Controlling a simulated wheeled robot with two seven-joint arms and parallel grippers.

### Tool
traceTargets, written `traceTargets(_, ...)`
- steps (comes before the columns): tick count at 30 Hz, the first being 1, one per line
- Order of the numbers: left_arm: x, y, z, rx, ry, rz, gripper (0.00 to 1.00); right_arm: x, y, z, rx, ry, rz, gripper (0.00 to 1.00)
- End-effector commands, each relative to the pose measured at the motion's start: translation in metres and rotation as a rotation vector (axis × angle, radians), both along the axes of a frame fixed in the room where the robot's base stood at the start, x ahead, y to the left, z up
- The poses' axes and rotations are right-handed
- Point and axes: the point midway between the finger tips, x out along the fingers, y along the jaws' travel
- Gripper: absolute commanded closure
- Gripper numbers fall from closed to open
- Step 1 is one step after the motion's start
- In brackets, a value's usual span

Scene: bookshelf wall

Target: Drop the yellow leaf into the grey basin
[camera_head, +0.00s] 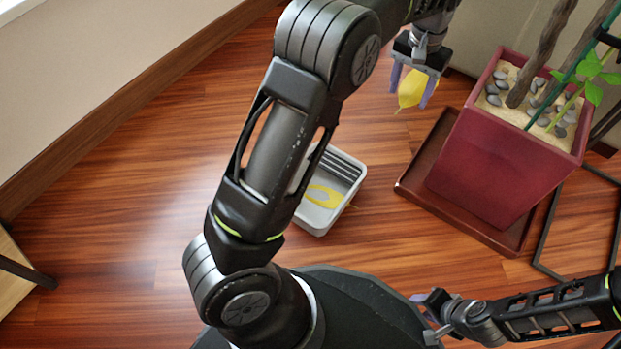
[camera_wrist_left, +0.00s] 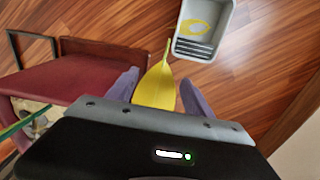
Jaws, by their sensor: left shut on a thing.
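A yellow leaf (camera_head: 411,89) is held between the purple fingers of my left gripper (camera_head: 410,92), above the floor near the plant pot. In the left wrist view the leaf (camera_wrist_left: 157,84) hangs between the finger pads of my left gripper (camera_wrist_left: 160,95), its stem pointing toward the basin. The grey basin (camera_head: 322,222) stands on the floor, partly hidden by my left arm in the head view. It also shows in the left wrist view (camera_wrist_left: 222,32), beyond the leaf tip. Another yellow piece (camera_head: 324,196) lies inside it. My right gripper (camera_head: 428,299) is low at the right; its opening is unclear.
A dark red square pot (camera_head: 500,165) with a plant, pebbles and sand stands on a brown tray (camera_head: 425,170) right of the basin. A thin black frame (camera_head: 545,235) is right of the pot. Wooden floor between the basin and left wall is clear.

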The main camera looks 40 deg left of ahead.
Motion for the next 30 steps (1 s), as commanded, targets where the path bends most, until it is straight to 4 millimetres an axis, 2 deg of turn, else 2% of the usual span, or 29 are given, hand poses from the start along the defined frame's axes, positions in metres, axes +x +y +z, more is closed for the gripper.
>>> traceTargets(9,0.0,0.0,-0.002,0.0,0.001,0.003,0.53,0.0,0.0,0.001,0.0,0.0,0.0,0.64)
traceTargets(14,0.0,0.003,-0.023,0.001,0.006,0.032,0.53,-0.001,0.0,0.007,0.0,0.002,0.001,0.64)
traceTargets(17,-0.001,0.01,-0.054,0.003,0.009,0.08,0.53,-0.002,0.0,0.014,0.001,0.004,0.003,0.64)
traceTargets(20,-0.008,0.02,-0.098,0.004,0.012,0.159,0.53,-0.003,0.0,0.025,0.001,0.008,0.004,0.64)
traceTargets(23,-0.024,0.036,-0.151,0.006,0.016,0.269,0.53,-0.005,0.0,0.037,0.001,0.012,0.006,0.64)
traceTargets(27,-0.064,0.065,-0.222,0.007,0.017,0.458,0.53,-0.008,0.0,0.053,0.002,0.018,0.01,0.64)
traceTargets(30,-0.099,0.085,-0.262,0.006,0.016,0.587,0.53,-0.01,-0.001,0.062,0.003,0.022,0.012,0.64)
